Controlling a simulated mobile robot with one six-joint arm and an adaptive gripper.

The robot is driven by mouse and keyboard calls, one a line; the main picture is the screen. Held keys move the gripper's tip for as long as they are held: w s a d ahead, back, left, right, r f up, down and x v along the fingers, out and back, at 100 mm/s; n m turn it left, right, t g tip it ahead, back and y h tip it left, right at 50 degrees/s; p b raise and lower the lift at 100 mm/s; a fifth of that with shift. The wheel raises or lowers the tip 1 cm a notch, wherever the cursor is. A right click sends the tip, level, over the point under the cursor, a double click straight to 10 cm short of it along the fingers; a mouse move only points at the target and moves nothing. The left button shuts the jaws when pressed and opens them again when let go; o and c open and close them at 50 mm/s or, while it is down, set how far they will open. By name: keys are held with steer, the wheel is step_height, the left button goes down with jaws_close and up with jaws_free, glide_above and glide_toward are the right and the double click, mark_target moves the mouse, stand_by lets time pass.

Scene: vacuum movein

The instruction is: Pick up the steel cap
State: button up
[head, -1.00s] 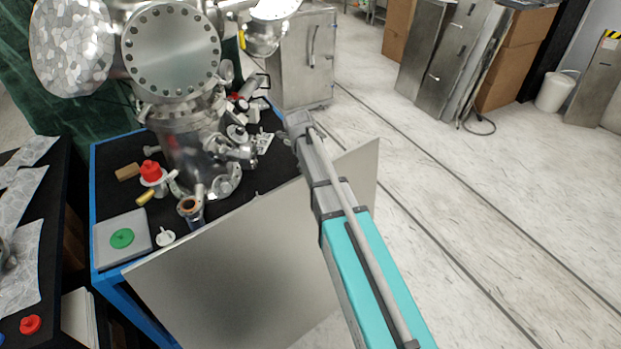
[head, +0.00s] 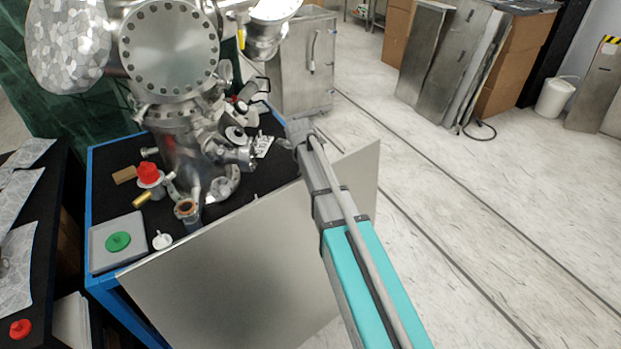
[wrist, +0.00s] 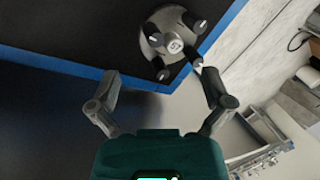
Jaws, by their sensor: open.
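In the wrist view, my gripper (wrist: 160,76) is open and empty, with its two fingers spread apart over the blue edge of a black-topped table. A round grey metal piece (wrist: 154,46) with dark posts and a bright centre sits on the table corner beyond the fingertips, apart from them. It may be the steel cap, but I cannot tell for sure. In the head view my arm reaches up to the table's right side, and the fingers cannot be made out there.
A large steel vacuum chamber (head: 190,140) stands on the blue-edged table (head: 103,188). A grey panel (head: 240,270) leans at its front. A grey tray (head: 104,262) with a green cap (head: 118,241) and a red-topped part (head: 149,173) lie at left.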

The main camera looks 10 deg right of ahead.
steer(key=shift+b+x, duration=1.9)
steer(key=shift+x, duration=0.35)
steer(key=shift+a, duration=0.15)
steer(key=c, duration=1.2)
steer(key=shift+r, duration=0.25)
step_height(320, 180, up, 10)
steer(key=p, duration=1)
steer(key=shift+f, duration=0.2)
step_height(320, 180, up, 18)
steer(key=p, duration=1.8)
steer(key=shift+w+r+p, duration=0.1)
steer(key=shift+r+p, duration=0.15)
steer(key=shift+p, duration=0.05)
